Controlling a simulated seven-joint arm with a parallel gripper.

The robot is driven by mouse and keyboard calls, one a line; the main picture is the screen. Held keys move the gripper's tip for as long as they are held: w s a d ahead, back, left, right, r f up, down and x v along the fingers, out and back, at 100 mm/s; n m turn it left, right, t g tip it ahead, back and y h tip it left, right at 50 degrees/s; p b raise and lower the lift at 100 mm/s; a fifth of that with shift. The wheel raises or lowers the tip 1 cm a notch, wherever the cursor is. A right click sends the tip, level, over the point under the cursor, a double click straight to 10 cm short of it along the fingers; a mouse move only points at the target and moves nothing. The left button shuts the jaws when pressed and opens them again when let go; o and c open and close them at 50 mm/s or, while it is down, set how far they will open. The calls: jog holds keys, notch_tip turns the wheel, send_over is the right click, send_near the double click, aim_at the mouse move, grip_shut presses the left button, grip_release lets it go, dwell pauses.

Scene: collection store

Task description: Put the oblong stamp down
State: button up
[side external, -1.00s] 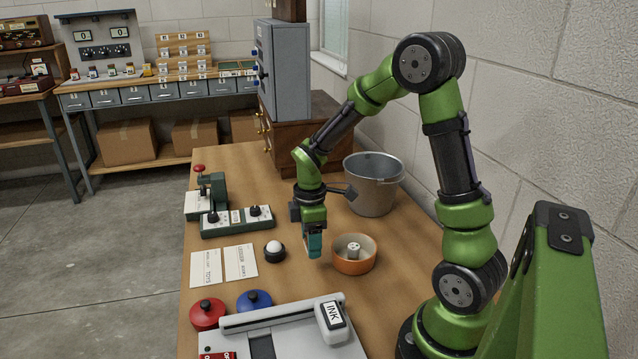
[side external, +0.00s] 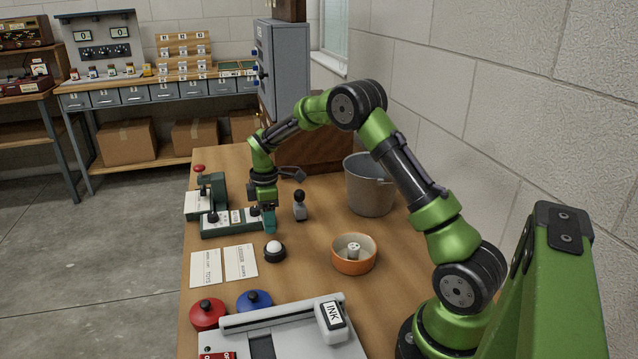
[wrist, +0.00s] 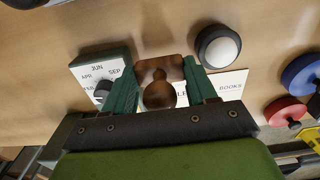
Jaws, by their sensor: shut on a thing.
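The oblong stamp (wrist: 158,70) is brown, with a rounded knob handle above a rectangular base. My gripper (wrist: 160,75) is shut on it, with a teal finger on either side in the wrist view. In the side view my gripper (side external: 269,228) is low at the right end of the green dial box (side external: 228,223), behind the white-domed button (side external: 274,250). The stamp cannot be made out there, and whether its base touches the table cannot be told. The dial box (wrist: 97,72) and button (wrist: 218,47) flank the stamp in the wrist view.
A grey stamp with a black knob (side external: 300,208) stands right of my gripper. Printed cards (side external: 241,262) lie in front. An orange bowl (side external: 354,262), metal bucket (side external: 370,190), and red (side external: 207,316) and blue (side external: 254,302) lidded pots stand around. Table between bowl and button is clear.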

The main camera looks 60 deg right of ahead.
jog(key=shift+s+f, duration=0.1)
jog(key=shift+f, duration=1.5)
jog(key=o, duration=0.8)
jog(key=shift+f, duration=0.15)
jog(key=shift+c, duration=0.2)
